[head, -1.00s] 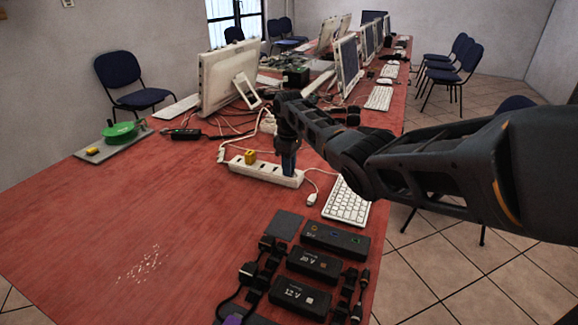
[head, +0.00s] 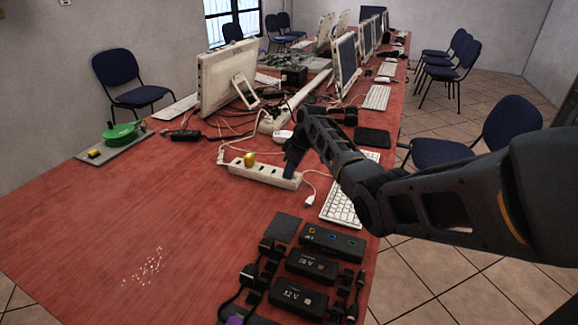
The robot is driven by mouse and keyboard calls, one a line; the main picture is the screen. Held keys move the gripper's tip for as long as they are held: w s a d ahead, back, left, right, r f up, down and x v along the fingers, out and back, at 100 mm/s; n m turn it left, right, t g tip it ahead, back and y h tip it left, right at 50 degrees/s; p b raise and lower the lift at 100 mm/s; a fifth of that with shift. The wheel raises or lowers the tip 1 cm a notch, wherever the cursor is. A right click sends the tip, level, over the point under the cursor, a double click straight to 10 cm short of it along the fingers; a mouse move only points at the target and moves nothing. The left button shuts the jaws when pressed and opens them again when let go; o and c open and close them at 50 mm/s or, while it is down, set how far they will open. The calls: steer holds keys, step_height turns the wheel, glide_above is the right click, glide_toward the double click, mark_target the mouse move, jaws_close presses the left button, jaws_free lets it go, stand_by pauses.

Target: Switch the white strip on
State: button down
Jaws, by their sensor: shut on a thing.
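The white strip (head: 264,173) lies on the red table, a long block with a row of sockets. A yellow plug (head: 249,159) stands on it left of its middle. My gripper (head: 291,160) is at that right end, tilted, and shut on the blue piece. The arm comes in from the right. The fingertips are small and dark, and the strip's switch cannot be made out.
A white keyboard (head: 342,206) lies right of the strip. Black power boxes (head: 312,265) and cables fill the near right. A monitor (head: 228,80) and tangled cables stand behind. A green reel (head: 120,133) sits at far left. The table's left middle is clear.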

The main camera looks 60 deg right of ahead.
steer(key=c, duration=1)
jaws_free()
steer(key=shift+r, duration=0.1)
steer(key=v, duration=0.7)
steer(key=shift+r, duration=0.3)
steer(key=shift+s, duration=0.1)
steer(key=shift+s, duration=0.1)
